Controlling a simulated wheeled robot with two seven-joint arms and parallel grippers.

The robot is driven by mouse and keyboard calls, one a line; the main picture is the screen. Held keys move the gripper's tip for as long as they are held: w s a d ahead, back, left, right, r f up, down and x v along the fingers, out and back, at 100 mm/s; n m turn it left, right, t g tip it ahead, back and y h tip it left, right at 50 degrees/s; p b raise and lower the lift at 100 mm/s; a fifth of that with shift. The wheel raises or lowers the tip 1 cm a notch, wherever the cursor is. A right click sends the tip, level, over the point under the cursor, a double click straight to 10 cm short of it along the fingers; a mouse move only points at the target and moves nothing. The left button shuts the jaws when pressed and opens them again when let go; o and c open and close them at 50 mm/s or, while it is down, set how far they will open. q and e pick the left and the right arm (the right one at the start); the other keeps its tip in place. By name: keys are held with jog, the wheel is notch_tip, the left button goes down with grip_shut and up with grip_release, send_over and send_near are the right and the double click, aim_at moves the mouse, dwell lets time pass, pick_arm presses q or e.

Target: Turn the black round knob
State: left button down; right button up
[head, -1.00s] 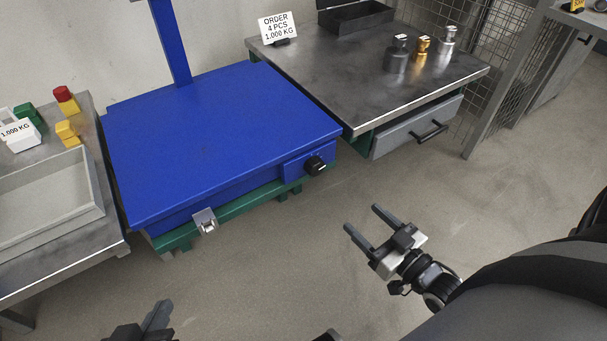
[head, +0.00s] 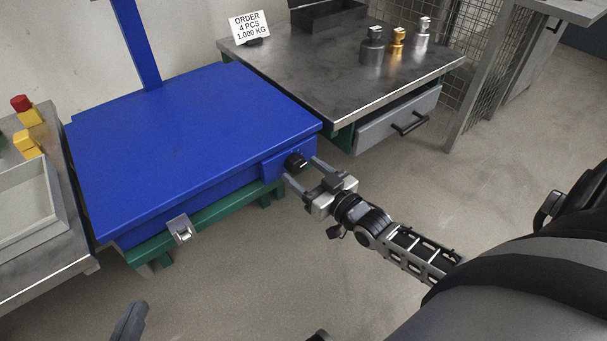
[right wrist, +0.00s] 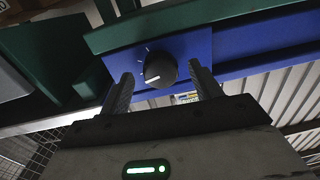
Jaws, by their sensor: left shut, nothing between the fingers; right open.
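The black round knob (head: 295,161) sits on the front right corner of the blue scale (head: 190,140). In the right wrist view the knob (right wrist: 160,70) shows a white pointer line, with small white marks on the blue panel (right wrist: 130,55) around it. My right gripper (head: 301,170) is open, with its fingers pointing at the knob. In the right wrist view its fingers (right wrist: 160,85) stand one on each side of the knob, with visible gaps and no clear contact. My left gripper (head: 130,322) is shut and empty at the bottom edge, far from the knob.
A metal latch (head: 181,229) is on the scale's front. A steel table (head: 360,85) at the back right holds metal weights, a dark bin and an order sign (head: 249,27). A side table with a grey tray (head: 50,205) stands at left. The floor in front is clear.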

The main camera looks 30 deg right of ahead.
jog(key=shift+w+a, duration=0.1)
jog(key=shift+w, duration=0.35)
pick_arm(q)
jog(key=shift+r, duration=0.25)
jog(key=shift+s, duration=0.1)
pick_arm(e)
jog(key=c, duration=1)
